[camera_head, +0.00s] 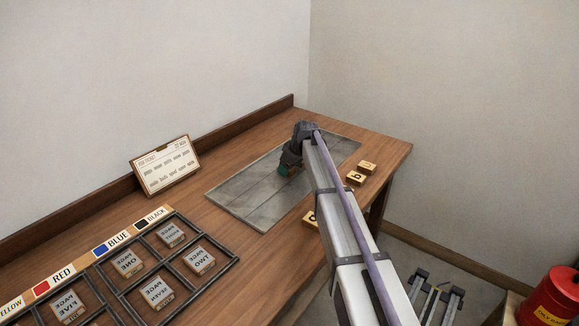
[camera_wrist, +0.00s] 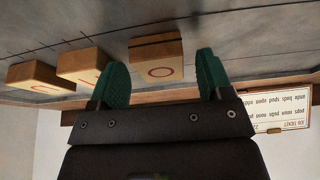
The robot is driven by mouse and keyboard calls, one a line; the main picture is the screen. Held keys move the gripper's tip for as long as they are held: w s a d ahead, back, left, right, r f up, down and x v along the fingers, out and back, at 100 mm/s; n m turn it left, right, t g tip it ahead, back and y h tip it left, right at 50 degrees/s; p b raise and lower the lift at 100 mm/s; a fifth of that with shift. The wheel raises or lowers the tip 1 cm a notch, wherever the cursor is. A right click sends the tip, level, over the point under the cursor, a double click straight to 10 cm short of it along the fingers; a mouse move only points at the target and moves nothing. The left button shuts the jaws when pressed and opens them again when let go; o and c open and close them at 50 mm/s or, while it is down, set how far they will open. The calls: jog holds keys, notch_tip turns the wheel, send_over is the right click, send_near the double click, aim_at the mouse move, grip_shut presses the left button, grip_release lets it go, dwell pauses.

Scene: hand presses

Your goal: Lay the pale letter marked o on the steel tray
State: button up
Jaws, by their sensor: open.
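In the wrist view, which looks upside down, a pale block marked o (camera_wrist: 158,62) stands on the grey steel tray (camera_wrist: 235,38). In the head view my gripper (camera_head: 288,170) is low over the back part of the steel tray (camera_head: 240,195). My gripper and arm hide the blocks on the tray there.
Pale letter blocks lie on the wooden table right of the tray, two at the right (camera_head: 361,173) and one partly behind my arm (camera_head: 309,218). A printed card (camera_head: 165,165) leans at the back rail. A rack of type blocks (camera_head: 160,265) fills the front left.

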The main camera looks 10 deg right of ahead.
jog(key=p+v, duration=1)
jog(key=v, duration=0.2)
jog(key=s+a+m+g+h, duration=0.1)
jog(key=s+m, duration=0.3)
jog(key=s, duration=1.5)
jog(key=s+a+f+m+g+h, duration=0.1)
jog(key=s+m, duration=0.3)
jog(key=s, duration=1.5)
jog(key=shift+a+f+g+h, duration=0.3)
jog(key=shift+a+g+h, duration=0.2)
jog(key=shift+a+g, duration=0.1)
